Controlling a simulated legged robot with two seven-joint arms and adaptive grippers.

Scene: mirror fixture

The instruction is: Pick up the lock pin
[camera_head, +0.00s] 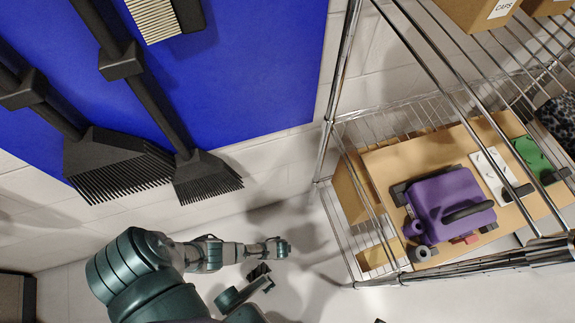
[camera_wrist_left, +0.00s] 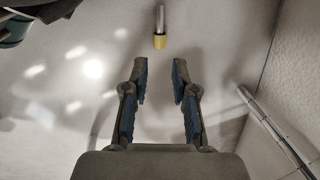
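A short metal rod with a yellow end (camera_wrist_left: 160,28) hangs in at the top middle of the left wrist view. I cannot make out a lock pin in the head view. My left gripper (camera_wrist_left: 160,72) is open and empty, its two blue-padded fingers apart. The yellow end lies beyond the fingertips, in line with the gap between them, and apart from them. In the head view my dark green arm reaches along the floor by the wall. My right gripper is not clearly in view.
A wire shelf rack (camera_head: 345,85) stands at the right, holding a purple case (camera_head: 440,205) on a board. Black brushes (camera_head: 115,165) hang before a blue wall panel (camera_head: 255,75). A metal post (camera_wrist_left: 275,128) stands right of my left gripper. The floor between is clear.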

